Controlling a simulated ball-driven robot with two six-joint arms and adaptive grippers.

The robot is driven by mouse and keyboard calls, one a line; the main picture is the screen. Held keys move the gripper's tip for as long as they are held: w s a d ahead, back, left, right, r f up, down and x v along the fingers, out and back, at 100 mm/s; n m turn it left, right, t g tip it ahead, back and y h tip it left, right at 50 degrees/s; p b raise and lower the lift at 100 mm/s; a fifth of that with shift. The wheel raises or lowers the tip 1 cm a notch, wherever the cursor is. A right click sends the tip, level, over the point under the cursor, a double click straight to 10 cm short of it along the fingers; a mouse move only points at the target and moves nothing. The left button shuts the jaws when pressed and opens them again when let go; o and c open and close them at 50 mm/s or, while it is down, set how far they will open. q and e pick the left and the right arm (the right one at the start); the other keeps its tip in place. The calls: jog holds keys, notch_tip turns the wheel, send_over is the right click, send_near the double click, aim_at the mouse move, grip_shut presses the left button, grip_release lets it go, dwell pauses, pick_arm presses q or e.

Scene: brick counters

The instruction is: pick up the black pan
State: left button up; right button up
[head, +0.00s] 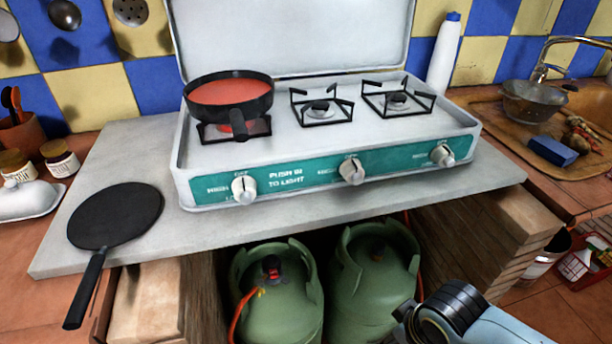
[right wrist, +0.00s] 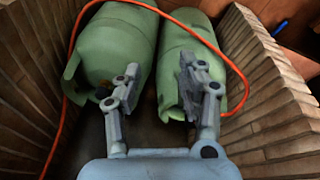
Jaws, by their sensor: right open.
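A flat black pan (head: 116,215) lies on the grey counter slab at the left in the head view, its handle pointing toward the front edge. A second dark pan (head: 230,97) with red contents sits on the stove's left burner. My right arm shows at the lower right of the head view, far from both pans, with its fingers out of that frame. In the right wrist view my right gripper (right wrist: 158,100) is open and empty, in front of the green gas bottles. My left gripper is in neither view.
A white camping stove (head: 320,130) with its lid up stands on the grey slab (head: 300,222). Two green gas bottles (head: 275,295) stand under it, with an orange hose (right wrist: 70,95) nearby. A white butter dish (head: 28,200) and jars (head: 60,158) are at the left, a sink with a colander (head: 535,103) at the right.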

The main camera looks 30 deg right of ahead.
jog(key=w+a+r+t+y+p, duration=0.1)
jog(key=w+a+r, duration=0.15)
jog(key=r, duration=0.55)
jog(key=w+a+r+t+p, duration=0.1)
jog(key=w+r, duration=0.2)
jog(key=r, duration=0.4)
jog(key=m+t+y+p, duration=0.2)
jog(key=m+t+y, duration=0.3)
jog(key=m+t, duration=0.8)
send_near(236, 112)
jog(key=w+m, duration=0.1)
jog(key=w, duration=0.1)
jog(key=w+a+m+g, duration=0.1)
jog(key=w+m, duration=0.1)
jog(key=shift+w+a+g, duration=0.15)
jog(key=shift+w+g, duration=0.05)
jog(key=shift+g, duration=0.1)
jog(key=x, duration=0.5)
jog(key=shift+w+a, duration=0.1)
jog(key=shift+w, duration=0.15)
jog(key=shift+s, duration=0.1)
jog(key=shift+c, duration=0.9)
grip_shut()
